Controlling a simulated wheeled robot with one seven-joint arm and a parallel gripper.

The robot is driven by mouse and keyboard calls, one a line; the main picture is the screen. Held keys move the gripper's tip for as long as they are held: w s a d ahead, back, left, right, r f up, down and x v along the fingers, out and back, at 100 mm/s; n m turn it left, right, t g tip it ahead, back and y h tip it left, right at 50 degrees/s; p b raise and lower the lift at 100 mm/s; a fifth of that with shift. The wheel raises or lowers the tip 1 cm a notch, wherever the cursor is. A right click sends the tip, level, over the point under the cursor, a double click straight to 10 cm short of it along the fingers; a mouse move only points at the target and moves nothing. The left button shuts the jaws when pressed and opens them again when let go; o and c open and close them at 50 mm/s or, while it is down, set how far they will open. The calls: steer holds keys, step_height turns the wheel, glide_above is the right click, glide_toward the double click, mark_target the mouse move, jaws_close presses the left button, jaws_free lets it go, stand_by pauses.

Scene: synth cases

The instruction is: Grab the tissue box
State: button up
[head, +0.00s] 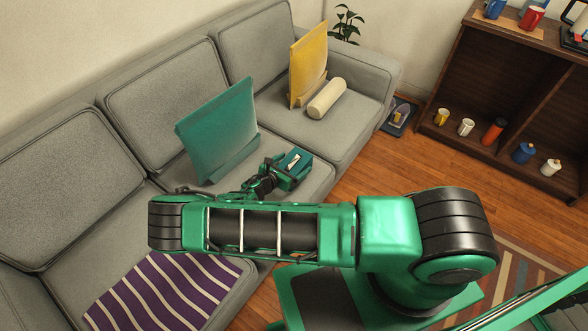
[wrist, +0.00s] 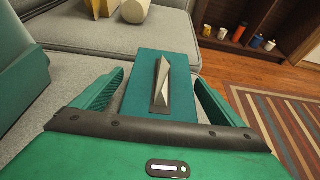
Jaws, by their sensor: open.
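The tissue box is a teal box (wrist: 140,90) with a pale tissue standing up from its slot. It sits on the grey sofa seat, and in the head view it shows small (head: 297,157) beyond my arm. My gripper (wrist: 160,80) is open, with one green finger on the left of the box and one on the right. The near part of the box reaches between the fingers. Gaps show on both sides, so the fingers look apart from it. In the head view my gripper (head: 284,173) is at the box, partly hidden by its own wrist.
A teal cushion (head: 218,130) stands close left of the box. A yellow cushion (head: 308,62) and a cream bolster (head: 327,98) are farther back on the sofa (head: 350,115). A striped purple cloth (head: 165,290) lies near left. A wooden shelf (head: 450,80) stands right, past open floor.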

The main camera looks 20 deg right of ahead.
steer(key=shift+w+d, duration=0.1)
steer(key=shift+c, duration=0.7)
steer(key=c, duration=1)
steer(key=shift+c, duration=0.2)
